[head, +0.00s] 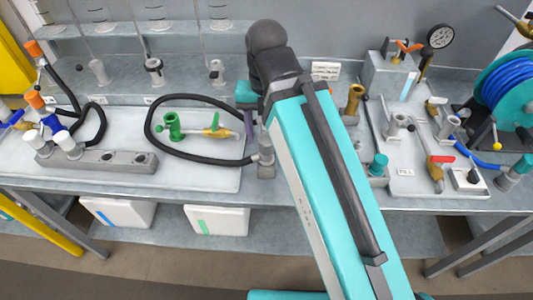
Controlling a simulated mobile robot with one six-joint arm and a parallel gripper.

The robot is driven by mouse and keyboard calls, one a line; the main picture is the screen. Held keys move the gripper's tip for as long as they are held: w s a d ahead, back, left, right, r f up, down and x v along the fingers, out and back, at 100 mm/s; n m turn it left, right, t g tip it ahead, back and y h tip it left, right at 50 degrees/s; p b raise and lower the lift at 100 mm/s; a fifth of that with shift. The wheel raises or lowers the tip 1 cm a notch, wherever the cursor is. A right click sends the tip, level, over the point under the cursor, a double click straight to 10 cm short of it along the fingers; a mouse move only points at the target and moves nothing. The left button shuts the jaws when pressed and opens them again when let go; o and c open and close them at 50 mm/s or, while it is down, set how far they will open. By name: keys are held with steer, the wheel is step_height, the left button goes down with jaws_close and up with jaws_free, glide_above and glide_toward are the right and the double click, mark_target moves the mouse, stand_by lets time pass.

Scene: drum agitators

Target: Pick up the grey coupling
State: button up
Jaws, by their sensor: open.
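Several grey fittings could be the grey coupling, and I cannot tell which one is meant. One grey fitting (265,154) is at the end of the black hose, on a grey block just left of my arm. Another grey fitting (397,123) with side stubs stands on the right-hand tray. A third, a short grey cup-like piece (98,71), stands on the back ledge at the left. My teal arm crosses the middle of the view and reaches over the bench. My gripper cannot be made out; the arm and its dark joint hide that area.
A white tray (205,176) holds a green fitting (173,127) with a brass valve (217,131) inside the looped black hose (183,157). A brass fitting (354,99) stands right of my arm. A blue hose reel (507,92) is at far right. White bins (217,221) sit below.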

mark_target(267, 139)
steer(key=shift+f+b, duration=1.3)
steer(key=shift+f, duration=0.25)
jaws_close()
